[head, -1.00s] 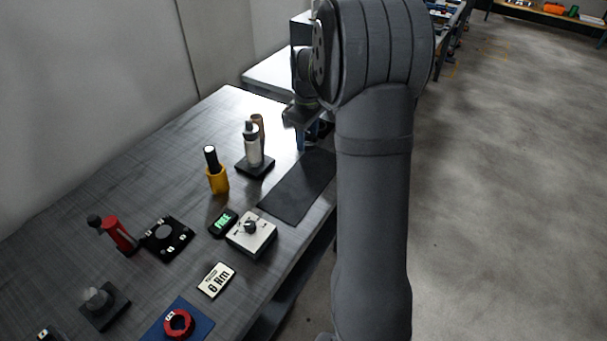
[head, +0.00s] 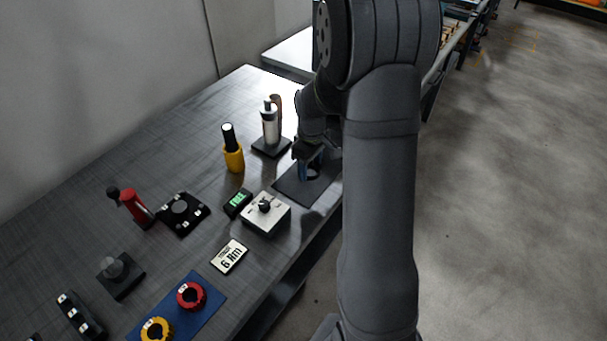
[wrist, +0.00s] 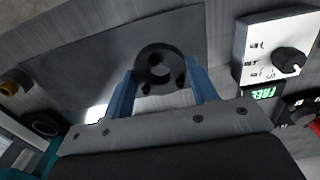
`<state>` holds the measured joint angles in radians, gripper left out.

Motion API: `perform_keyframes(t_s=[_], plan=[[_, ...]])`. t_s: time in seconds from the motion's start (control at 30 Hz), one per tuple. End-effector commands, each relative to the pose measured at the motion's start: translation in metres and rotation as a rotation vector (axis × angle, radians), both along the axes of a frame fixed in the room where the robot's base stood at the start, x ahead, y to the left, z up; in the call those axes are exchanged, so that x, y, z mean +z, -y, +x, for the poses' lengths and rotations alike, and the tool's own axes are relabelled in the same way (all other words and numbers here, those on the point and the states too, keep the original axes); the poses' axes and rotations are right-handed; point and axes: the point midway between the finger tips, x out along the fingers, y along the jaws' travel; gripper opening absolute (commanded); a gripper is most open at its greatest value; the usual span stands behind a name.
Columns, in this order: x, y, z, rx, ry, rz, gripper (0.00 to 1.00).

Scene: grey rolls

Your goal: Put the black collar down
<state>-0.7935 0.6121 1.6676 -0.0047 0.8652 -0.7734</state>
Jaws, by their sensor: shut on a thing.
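The black collar (wrist: 160,66) is a dark ring with a central hole and small holes in its face, seen in the wrist view. My gripper (wrist: 161,78) has its blue fingers on either side of it and is shut on it. In the head view my gripper (head: 309,168) is low over the dark mat (head: 291,190), and the collar is mostly hidden there by the fingers. The mat also shows behind the collar in the wrist view (wrist: 95,55). I cannot tell whether the collar touches the mat.
A white knob box (head: 266,222) and a green-lit "FREE" display (head: 238,203) stand near the mat's front end. A silver bottle on a black base (head: 270,127) and a yellow holder (head: 234,158) stand left of the mat. Red (head: 191,295) and yellow collars (head: 157,330) lie on a blue mat.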

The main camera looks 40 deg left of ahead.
Motion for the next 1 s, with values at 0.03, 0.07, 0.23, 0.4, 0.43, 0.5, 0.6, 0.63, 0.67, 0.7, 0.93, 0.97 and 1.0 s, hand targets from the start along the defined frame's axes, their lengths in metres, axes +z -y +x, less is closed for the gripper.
perform_keyframes(t_s=[0.03, 0.07, 0.23, 0.4, 0.43, 0.5, 0.6, 0.63, 0.67, 0.7, 0.93, 0.97, 1.0], plan=[[-0.006, -0.009, -0.003, 0.004, -0.001, -0.001, 0.2], [-0.008, -0.013, -0.004, 0.003, -0.001, -0.001, 0.2], [-0.015, -0.024, -0.006, 0.001, 0.0, 0.0, 0.2], [-0.031, -0.024, -0.007, 0.0, -0.002, -0.002, 0.2], [-0.036, -0.024, -0.007, 0.0, -0.002, -0.002, 0.2], [-0.047, -0.023, -0.007, 0.0, -0.002, -0.002, 0.2], [-0.055, -0.024, -0.006, 0.0, 0.0, 0.0, 0.2], [-0.055, -0.024, -0.006, 0.0, 0.0, 0.0, 0.2], [-0.055, -0.024, -0.006, 0.0, 0.001, 0.001, 0.2], [-0.054, -0.024, -0.006, 0.0, 0.001, 0.001, 0.2], [-0.057, -0.024, -0.006, 0.0, 0.0, 0.0, 0.2], [-0.058, -0.024, -0.006, 0.0, 0.0, 0.0, 0.55], [-0.058, -0.024, -0.006, 0.0, 0.0, 0.0, 0.63]])
